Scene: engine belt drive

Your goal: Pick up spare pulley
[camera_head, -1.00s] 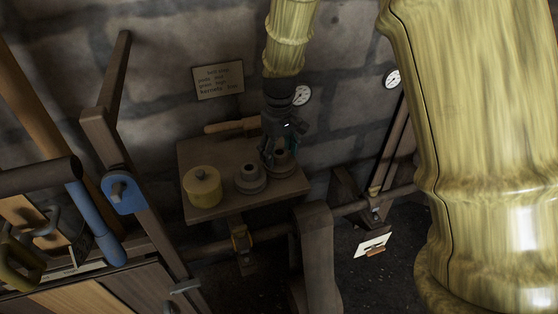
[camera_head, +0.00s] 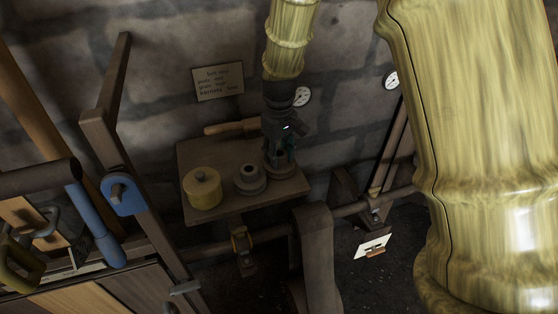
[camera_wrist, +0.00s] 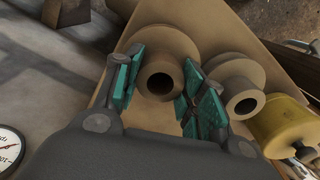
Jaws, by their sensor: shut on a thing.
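In the head view my gripper (camera_head: 281,158) covers most of this pulley. Its base appears to be still on the shelf.
A yellow lidded pot (camera_head: 203,190) stands at the shelf's left. A wooden-handled tool (camera_head: 231,127) lies along the back edge, below a wall sign (camera_head: 218,83). A gauge (camera_head: 302,96) is on the stone wall behind my gripper.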

